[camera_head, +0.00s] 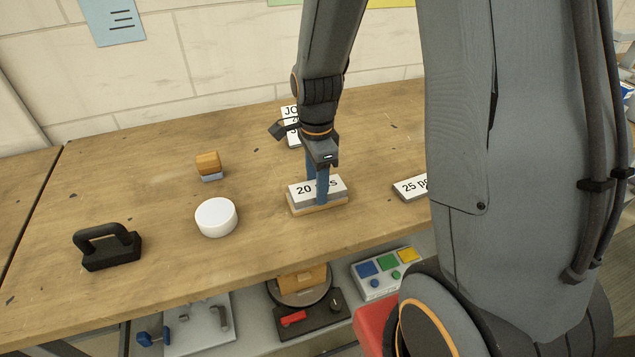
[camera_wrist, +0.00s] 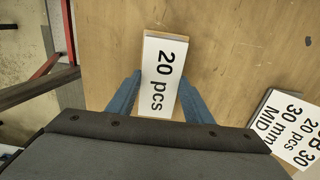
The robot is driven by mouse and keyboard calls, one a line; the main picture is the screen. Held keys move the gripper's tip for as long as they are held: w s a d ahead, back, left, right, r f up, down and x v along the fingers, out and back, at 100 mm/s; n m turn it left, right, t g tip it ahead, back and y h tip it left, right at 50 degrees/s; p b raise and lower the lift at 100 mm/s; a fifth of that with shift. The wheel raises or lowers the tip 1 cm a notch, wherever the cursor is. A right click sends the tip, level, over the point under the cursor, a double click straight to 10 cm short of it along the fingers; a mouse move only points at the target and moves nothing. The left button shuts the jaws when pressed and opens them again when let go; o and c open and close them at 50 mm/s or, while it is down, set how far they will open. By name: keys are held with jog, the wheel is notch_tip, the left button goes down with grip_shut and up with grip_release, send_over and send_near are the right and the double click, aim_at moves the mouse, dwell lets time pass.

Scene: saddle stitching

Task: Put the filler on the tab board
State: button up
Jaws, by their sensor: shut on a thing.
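A block labelled "20 pcs" (camera_head: 304,190) lies flat on the wooden table, with a white top and a tan layer under it. It also shows in the wrist view (camera_wrist: 162,75), upright between the two blue fingers. My gripper (camera_head: 322,192) points down and is shut on the "20 pcs" block across its width. A second white-topped block, "25 pcs" (camera_head: 410,187), lies to the right, partly hidden by my arm. I cannot tell from the labels which piece is the filler or the tab board. The tan layer's underside is hidden.
To the left are a small wooden block on a blue-grey base (camera_head: 208,163), a white round puck (camera_head: 216,217) and a black handled weight (camera_head: 108,247). A lower shelf holds a coloured button panel (camera_head: 382,271).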

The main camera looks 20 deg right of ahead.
jog(key=o, duration=1)
jog(key=shift+f, duration=0.1)
jog(key=shift+o, duration=0.2)
notch_tip(320, 180, up, 12)
jog(key=b, duration=0.2)
jog(key=s+f+n+t, duration=0.1)
jog(key=s+f+n, duration=0.6)
jog(key=n, duration=1.1)
jog(key=shift+s, duration=1.2)
